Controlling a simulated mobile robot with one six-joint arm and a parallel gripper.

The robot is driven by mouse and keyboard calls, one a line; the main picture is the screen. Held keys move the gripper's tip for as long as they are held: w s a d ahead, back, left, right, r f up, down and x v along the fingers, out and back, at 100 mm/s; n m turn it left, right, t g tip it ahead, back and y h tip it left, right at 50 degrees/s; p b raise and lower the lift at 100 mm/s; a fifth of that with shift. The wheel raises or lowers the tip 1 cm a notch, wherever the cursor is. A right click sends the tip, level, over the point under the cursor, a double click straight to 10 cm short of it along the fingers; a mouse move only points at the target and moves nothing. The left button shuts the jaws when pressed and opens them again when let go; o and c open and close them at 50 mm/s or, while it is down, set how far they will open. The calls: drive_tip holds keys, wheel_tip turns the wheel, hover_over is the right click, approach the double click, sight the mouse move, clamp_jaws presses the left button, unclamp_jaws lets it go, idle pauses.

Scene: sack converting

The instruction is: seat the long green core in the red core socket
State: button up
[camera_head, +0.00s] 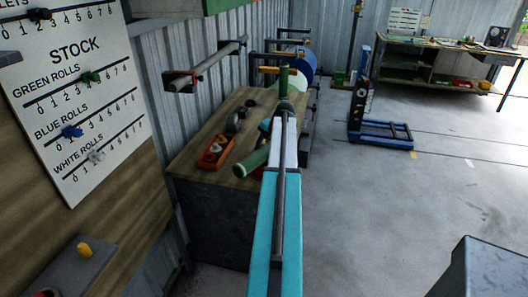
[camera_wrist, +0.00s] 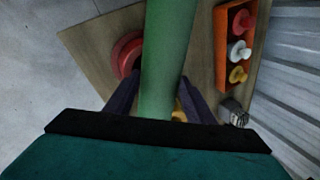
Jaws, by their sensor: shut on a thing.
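The long green core (camera_wrist: 168,50) is held between the dark fingers of my gripper (camera_wrist: 160,98) in the wrist view, filling the middle of the picture. In the head view the green core (camera_head: 251,161) is tilted over the bench, beside my arm. A red round piece (camera_wrist: 122,53), which looks like the red core socket, lies on the bench left of the core, partly hidden by the core and a finger. The core appears apart from it; the height gap cannot be told. In the head view my arm and the core hide most of that spot.
An orange tray (camera_wrist: 222,55) with red, white and yellow knobbed pieces stands right of the core on the wooden bench (camera_head: 200,139). A small dark object (camera_wrist: 234,113) sits near it. A corrugated wall (camera_wrist: 295,60) borders the bench. Open floor (camera_head: 370,220) lies to the right.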

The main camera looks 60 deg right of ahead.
drive_tip(key=shift+f, duration=0.4)
drive_tip(key=o, duration=1.4)
drive_tip(key=shift+r, duration=0.1)
drive_tip(key=shift+r, duration=0.4)
drive_tip(key=b+v, duration=0.2)
drive_tip(key=v, duration=1)
drive_tip(key=shift+b, duration=0.3)
drive_tip(key=shift+s, duration=0.1)
